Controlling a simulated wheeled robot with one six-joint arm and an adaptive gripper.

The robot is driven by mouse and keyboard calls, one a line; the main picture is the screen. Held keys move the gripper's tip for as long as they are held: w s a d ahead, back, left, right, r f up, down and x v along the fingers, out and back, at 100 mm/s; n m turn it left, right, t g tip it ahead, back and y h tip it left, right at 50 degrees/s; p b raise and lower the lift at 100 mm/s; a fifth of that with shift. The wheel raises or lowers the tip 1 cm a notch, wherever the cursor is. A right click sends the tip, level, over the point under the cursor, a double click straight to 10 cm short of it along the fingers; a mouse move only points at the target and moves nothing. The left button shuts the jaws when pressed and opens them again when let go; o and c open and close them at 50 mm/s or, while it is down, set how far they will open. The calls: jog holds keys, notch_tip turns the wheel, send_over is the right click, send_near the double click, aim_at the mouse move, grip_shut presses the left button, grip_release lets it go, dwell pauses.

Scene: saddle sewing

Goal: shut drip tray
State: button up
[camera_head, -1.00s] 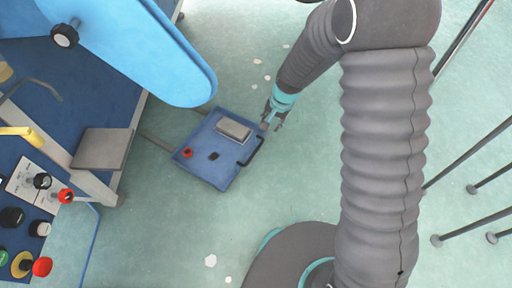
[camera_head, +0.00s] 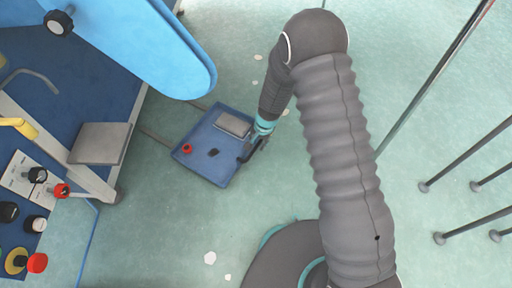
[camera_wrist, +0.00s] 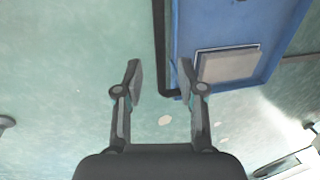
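The blue drip tray (camera_head: 203,132) is pulled out from the blue machine on two thin rails. Its black bar handle (camera_head: 246,155) is along the edge away from the machine. In the wrist view the tray (camera_wrist: 215,25) is at upper right and the handle (camera_wrist: 159,45) runs down its left side. My gripper (camera_wrist: 160,79) is open, with the handle's near end showing between its fingertips; I cannot tell whether they touch. In the head view my gripper (camera_head: 254,142) is at the handle, its fingers partly hidden by the arm.
A grey block (camera_head: 233,124), a red item (camera_head: 187,148) and a small black item (camera_head: 213,153) are in the tray. A light blue machine arm (camera_head: 150,50) overhangs nearby. A grey plate (camera_head: 100,143) is at left. Dark poles (camera_head: 465,152) are at right.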

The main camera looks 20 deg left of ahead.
aim_at(255, 148)
jog(key=shift+w+a+f+b, duration=0.1)
jog(key=shift+a+f+b, duration=0.1)
jog(key=shift+f, duration=0.75)
jog(key=shift+a+f+b, duration=0.1)
jog(key=shift+a+f, duration=0.05)
jog(key=shift+f, duration=0.75)
grip_shut()
